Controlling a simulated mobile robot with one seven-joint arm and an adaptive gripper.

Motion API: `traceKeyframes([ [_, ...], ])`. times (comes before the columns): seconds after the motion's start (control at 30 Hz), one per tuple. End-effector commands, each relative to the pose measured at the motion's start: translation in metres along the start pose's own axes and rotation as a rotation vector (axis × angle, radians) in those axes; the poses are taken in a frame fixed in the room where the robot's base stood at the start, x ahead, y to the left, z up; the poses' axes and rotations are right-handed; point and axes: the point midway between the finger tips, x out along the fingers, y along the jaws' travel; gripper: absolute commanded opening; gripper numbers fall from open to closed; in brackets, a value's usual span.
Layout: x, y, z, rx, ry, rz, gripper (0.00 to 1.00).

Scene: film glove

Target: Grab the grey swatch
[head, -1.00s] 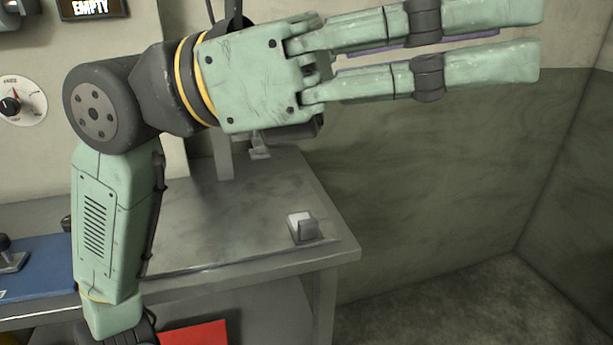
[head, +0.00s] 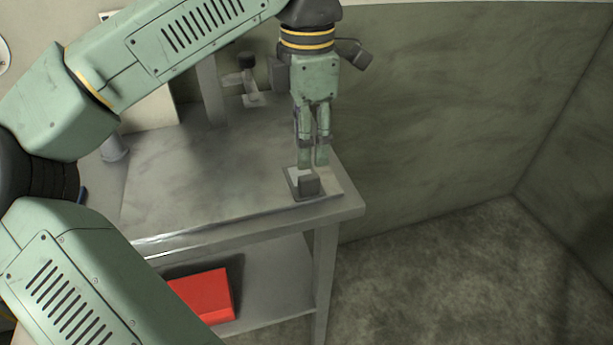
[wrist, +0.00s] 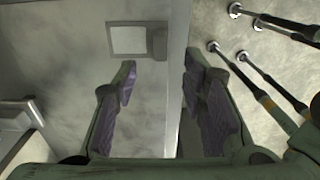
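A small pale grey square piece, which looks like the grey swatch (head: 294,174), lies at the table's right front corner with a darker grey block (head: 309,186) against it. In the wrist view the pale square (wrist: 127,40) is beyond the fingertips, with the darker block (wrist: 157,42) at its right side. My gripper (head: 313,164) points down just above and behind them. In the wrist view my gripper (wrist: 160,75) has its two purple-padded fingers apart with nothing between them. The fingertips partly hide the swatch's back edge in the head view.
The grey table (head: 200,175) is mostly bare around the swatch; its right edge is close by. A stand with a dark knob (head: 247,62) is at the back. A red box (head: 203,295) lies on the lower shelf.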

Motion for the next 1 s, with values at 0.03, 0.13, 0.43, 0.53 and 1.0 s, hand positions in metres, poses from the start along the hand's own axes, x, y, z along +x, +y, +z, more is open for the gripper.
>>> traceKeyframes([
  [0.03, 0.007, 0.0, 0.0, 0.001, 0.0, -0.002, 0.38],
  [0.13, 0.02, 0.0, 0.0, 0.001, -0.001, -0.001, 0.38],
  [0.43, 0.048, -0.001, 0.003, 0.003, -0.004, -0.003, 0.38],
  [0.53, 0.064, -0.001, 0.004, 0.002, -0.004, -0.002, 0.38],
  [1.0, 0.079, -0.001, 0.004, 0.002, -0.005, 0.0, 0.32],
])
